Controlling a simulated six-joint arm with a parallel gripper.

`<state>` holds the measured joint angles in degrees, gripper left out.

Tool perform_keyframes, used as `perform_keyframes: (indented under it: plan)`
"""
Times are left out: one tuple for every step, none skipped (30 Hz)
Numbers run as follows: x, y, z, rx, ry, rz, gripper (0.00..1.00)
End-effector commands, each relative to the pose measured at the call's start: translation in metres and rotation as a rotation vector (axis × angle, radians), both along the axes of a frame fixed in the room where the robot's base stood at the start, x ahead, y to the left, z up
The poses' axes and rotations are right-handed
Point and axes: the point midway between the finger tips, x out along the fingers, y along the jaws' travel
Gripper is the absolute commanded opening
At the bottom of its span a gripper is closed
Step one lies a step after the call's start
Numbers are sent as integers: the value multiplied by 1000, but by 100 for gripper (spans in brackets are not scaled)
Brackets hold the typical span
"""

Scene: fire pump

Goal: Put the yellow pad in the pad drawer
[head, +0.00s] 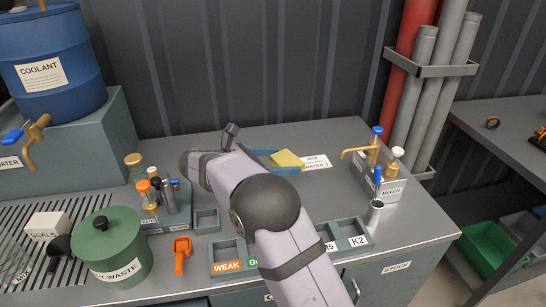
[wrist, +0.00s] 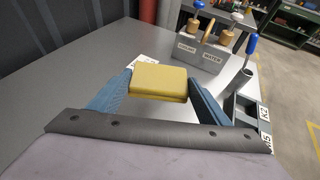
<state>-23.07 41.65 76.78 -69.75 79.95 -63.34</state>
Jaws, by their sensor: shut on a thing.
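The yellow pad (head: 287,159) is a small flat block near the back middle of the grey bench. My gripper (wrist: 159,86) is shut on the yellow pad (wrist: 159,77), with a blue finger along each side of it in the wrist view. The pad seems to be above the bench top, but the height is hard to judge. My arm crosses the middle of the head view and hides part of the bench and its front. A drawer front marked STOCK (head: 397,266) shows under the bench at the right. I cannot pick out a front marked for pads.
The mixer (head: 378,168) with its taps stands at the right back, beside a metal cup (head: 375,213). A labelled tray (head: 355,241) lies along the front. A green waste bin (head: 113,252) and an orange scoop-like tool (head: 181,254) are at left. A white label card (head: 316,161) lies near the pad.

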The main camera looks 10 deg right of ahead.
Motion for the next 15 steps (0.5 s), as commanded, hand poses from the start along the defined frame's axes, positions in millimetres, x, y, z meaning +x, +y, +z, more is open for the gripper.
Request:
perform_keyframes:
  plan:
    - [0,0,2,0,-1,0,46]
    - [0,0,4,0,-1,0,46]
    - [0,0,6,0,-1,0,46]
    - [0,0,8,0,-1,0,46]
    - [0,0,11,0,-1,0,46]
    - [0,0,15,0,-1,0,46]
    - [0,0,19,0,-1,0,46]
    - [0,0,23,1,-1,1,46]
    - [0,0,29,1,-1,1,46]
    - [0,0,33,1,-2,0,46]
    - [0,0,38,1,-2,0,46]
    - [0,0,45,1,-2,0,46]
    - [0,0,50,1,-2,0,46]
    - [0,0,55,1,-1,1,46]
    - [0,0,62,1,-1,1,46]
